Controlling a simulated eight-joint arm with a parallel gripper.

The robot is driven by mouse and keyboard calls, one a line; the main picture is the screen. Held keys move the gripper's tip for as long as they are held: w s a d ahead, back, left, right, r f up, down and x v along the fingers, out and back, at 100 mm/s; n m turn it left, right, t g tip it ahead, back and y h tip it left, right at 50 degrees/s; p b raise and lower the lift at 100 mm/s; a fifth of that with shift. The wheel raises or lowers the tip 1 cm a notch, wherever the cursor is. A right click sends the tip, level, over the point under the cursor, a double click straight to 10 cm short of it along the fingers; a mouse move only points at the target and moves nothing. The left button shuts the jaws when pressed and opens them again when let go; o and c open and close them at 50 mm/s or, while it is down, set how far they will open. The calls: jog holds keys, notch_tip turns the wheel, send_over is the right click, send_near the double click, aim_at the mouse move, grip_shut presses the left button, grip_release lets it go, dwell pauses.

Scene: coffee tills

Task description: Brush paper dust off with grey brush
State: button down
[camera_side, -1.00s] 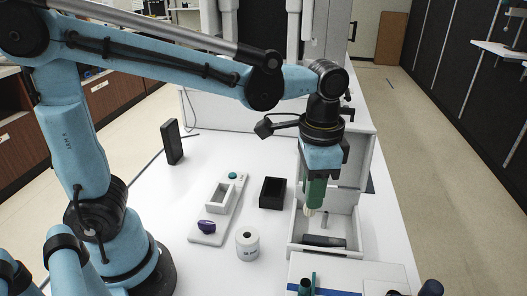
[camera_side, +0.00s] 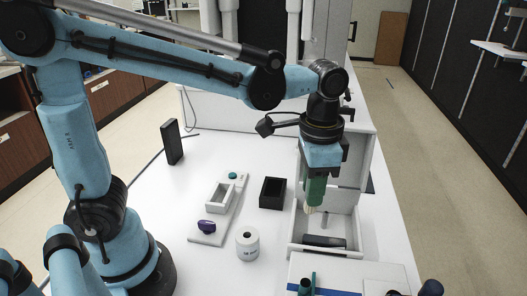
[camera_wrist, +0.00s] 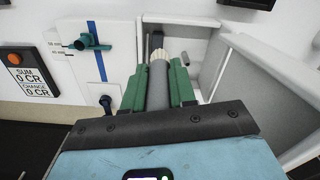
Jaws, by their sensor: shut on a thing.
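My gripper (camera_side: 315,192) has green fingers and is shut on the grey brush (camera_wrist: 158,92). The brush points bristles first, away from the wrist, and its pale bristles (camera_side: 311,209) show below the fingers in the side view. They are over the open white compartment (camera_side: 350,229) of the till, whose lid (camera_side: 349,160) stands raised behind. A dark bar (camera_side: 324,241) lies at the compartment's front. I cannot tell whether the bristles touch anything. No paper dust can be made out.
A paper roll (camera_side: 247,244), a black open box (camera_side: 272,194) and a white tray (camera_side: 203,239) with a purple object (camera_side: 206,225) stand left of the till. Free table lies further left.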

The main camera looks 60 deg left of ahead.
aim_at(309, 212)
jog(key=shift+f, duration=3)
jog(key=shift+w+d+f, duration=0.3)
jog(key=shift+w+f, duration=0.05)
jog(key=shift+f, duration=0.1)
jog(key=shift+w+d+f, duration=0.15)
jog(key=shift+w+d, duration=2.25)
jog(key=shift+s+a, duration=2.7)
jog(key=shift+s, duration=0.15)
jog(key=shift+w+d, duration=0.5)
jog(key=shift+d, duration=0.4)
jog(key=shift+w+d, duration=2.05)
jog(key=shift+d, duration=0.05)
jog(key=shift+s+a, duration=2.75)
jog(key=shift+a, duration=0.05)
jog(key=shift+r, duration=4)
